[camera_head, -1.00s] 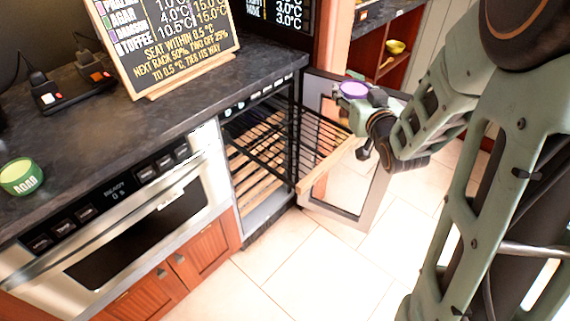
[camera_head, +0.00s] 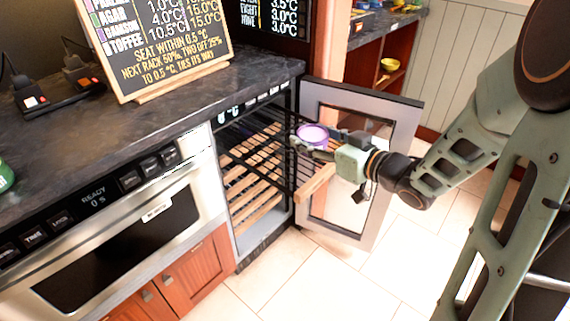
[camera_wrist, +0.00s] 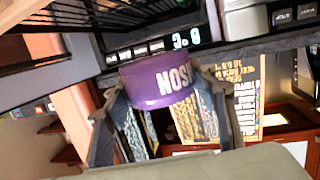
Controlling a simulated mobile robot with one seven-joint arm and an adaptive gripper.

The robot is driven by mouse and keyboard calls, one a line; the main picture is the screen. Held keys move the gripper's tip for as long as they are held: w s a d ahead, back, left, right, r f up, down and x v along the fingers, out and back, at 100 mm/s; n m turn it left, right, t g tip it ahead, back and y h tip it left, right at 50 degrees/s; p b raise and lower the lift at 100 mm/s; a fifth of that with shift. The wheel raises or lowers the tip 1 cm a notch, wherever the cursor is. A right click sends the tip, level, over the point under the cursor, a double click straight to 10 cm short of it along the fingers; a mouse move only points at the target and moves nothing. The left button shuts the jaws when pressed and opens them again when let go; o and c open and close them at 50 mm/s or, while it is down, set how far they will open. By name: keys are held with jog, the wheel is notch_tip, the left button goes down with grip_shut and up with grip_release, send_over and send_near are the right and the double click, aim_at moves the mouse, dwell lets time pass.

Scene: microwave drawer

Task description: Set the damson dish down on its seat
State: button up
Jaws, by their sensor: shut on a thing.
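The damson dish (camera_head: 312,134) is a small round purple dish, held in my gripper (camera_head: 318,147) near the open rack cabinet. In the wrist view the dish (camera_wrist: 160,80) shows white letters, partly readable as "NOS", and sits between the two fingers of my gripper (camera_wrist: 163,95). My gripper is shut on it. The cabinet (camera_head: 262,165) has several wooden-fronted wire racks, and one rack (camera_head: 318,180) is pulled out below and beside the dish. Which seat is the dish's own I cannot tell.
The glass door (camera_head: 365,215) stands open to the right of the racks, behind my gripper. A chalkboard (camera_head: 160,45) stands on the dark counter (camera_head: 60,135). A microwave drawer (camera_head: 130,235) is left of the cabinet. A yellow bowl (camera_head: 390,64) sits on a far shelf.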

aim_at(311, 181)
jog(key=w+a+f+b, duration=0.1)
jog(key=a+f, duration=0.1)
jog(key=w+a+f+b, duration=0.1)
jog(key=w+a+f, duration=0.1)
jog(key=w+a+f+b, duration=0.1)
jog(key=w+a+f, duration=0.1)
jog(key=f, duration=0.1)
jog(key=shift+a, duration=0.2)
jog(key=shift+w+a+f+b, duration=0.15)
jog(key=shift+f+b, duration=0.4)
jog(key=shift+f, duration=0.35)
jog(key=shift+w+a+f+b, duration=0.1)
jog(key=shift+f+b, duration=0.45)
jog(key=shift+f, duration=0.3)
jog(key=shift+f, duration=0.25)
jog(key=o, duration=1.4)
jog(key=shift+r, duration=0.25)
jog(key=p+v, duration=0.2)
jog(key=v, duration=0.8)
jog(key=shift+s+d+p, duration=0.25)
jog(key=shift+d+p, duration=0.05)
jog(key=shift+d, duration=0.05)
jog(key=shift+s+d+r, duration=0.1)
jog(key=shift+s+d, duration=0.25)
jog(key=shift+s, duration=0.2)
